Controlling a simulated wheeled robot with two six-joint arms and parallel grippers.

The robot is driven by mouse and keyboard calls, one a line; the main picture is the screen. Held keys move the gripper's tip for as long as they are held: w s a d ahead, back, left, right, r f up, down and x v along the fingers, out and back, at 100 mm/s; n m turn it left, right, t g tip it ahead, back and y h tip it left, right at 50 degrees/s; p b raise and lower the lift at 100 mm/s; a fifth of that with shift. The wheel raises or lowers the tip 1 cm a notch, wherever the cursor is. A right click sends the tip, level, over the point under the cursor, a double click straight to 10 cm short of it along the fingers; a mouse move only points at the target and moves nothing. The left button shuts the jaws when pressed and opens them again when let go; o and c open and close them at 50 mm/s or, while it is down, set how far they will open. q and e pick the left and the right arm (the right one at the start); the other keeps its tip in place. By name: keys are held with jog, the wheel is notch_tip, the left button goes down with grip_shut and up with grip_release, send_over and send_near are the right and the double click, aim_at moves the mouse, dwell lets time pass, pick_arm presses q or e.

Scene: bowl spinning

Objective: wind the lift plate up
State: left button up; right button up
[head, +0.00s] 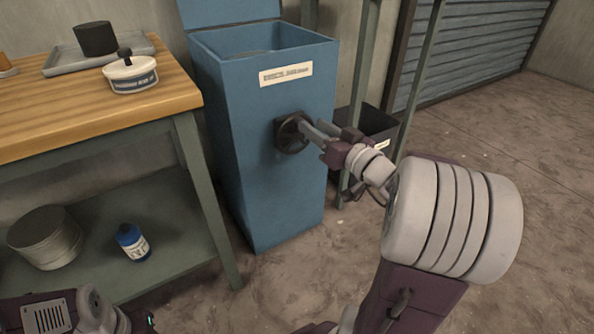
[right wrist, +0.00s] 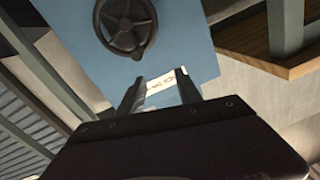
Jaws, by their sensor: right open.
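The blue cabinet (head: 278,150) stands upright on the floor with its top open. A dark round handwheel (head: 291,135) is on its front, below a white label (head: 286,74). I cannot make out the lift plate inside the cabinet. My right gripper (head: 311,130) is open in front of the handwheel, its fingers pointing at the cabinet front. In the right wrist view the fingers (right wrist: 158,88) are spread with nothing between them but the label seen behind, and the handwheel (right wrist: 127,25) shows off to one side. Contact with the wheel is unclear. My left gripper is not in view.
A wooden-topped workbench (head: 100,112) stands left, bearing a labelled white tub (head: 131,74) and a grey tray (head: 75,63) with a dark cylinder. Stacked discs (head: 45,237) and a blue bottle (head: 132,241) are on its lower shelf. A dark bin (head: 375,125) stands behind my right arm.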

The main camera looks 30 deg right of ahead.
notch_tip(320, 180, down, 4)
jog(key=d+h+b, duration=0.1)
jog(key=d+b, duration=0.1)
jog(key=shift+m, duration=0.3)
jog(key=w+b, duration=0.1)
jog(key=w, duration=0.2)
jog(key=w+b, duration=0.1)
jog(key=w, duration=0.3)
jog(key=shift+w+a+f, duration=0.15)
jog(key=shift+w+f, duration=0.05)
jog(key=shift+w, duration=0.05)
jog(key=shift+w+r, duration=0.1)
jog(key=shift+w, duration=0.3)
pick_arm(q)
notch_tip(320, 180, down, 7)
pick_arm(e)
grip_shut()
